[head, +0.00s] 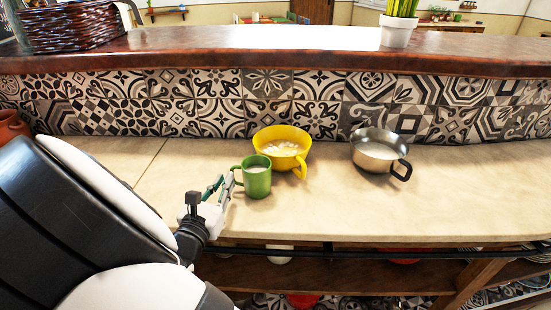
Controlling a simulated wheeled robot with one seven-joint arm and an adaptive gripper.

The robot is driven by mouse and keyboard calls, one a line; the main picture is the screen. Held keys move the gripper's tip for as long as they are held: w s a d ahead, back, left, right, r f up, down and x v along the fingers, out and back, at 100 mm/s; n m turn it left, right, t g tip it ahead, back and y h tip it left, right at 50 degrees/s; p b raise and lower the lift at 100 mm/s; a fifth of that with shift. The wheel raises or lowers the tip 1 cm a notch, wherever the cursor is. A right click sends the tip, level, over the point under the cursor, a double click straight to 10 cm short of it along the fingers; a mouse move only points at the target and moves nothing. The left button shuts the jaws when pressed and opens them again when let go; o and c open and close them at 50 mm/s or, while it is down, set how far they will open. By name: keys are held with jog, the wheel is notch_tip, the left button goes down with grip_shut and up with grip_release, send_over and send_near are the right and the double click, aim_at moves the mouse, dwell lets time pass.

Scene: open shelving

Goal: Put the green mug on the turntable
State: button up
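The green mug (257,177) stands upright on the beige counter, left of centre in the head view. Its handle points left, towards my gripper. My gripper (227,180) reaches in from the lower left, and its fingertips are right beside the mug's handle. I cannot tell whether the fingers touch the handle or are closed on it. I see no turntable that I can make out in this view.
A yellow cup (281,142) with a handle stands close behind and right of the mug. A steel pan (376,152) stands farther right. The patterned tile wall (330,92) rises behind. The counter (470,190) is clear at the right. A shelf (350,276) lies below.

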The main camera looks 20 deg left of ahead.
aim_at(231, 170)
jog(key=shift+w+r, duration=0.15)
jog(key=shift+w, duration=2.55)
jog(key=shift+c, duration=0.6)
grip_shut()
jog(key=shift+r, duration=0.15)
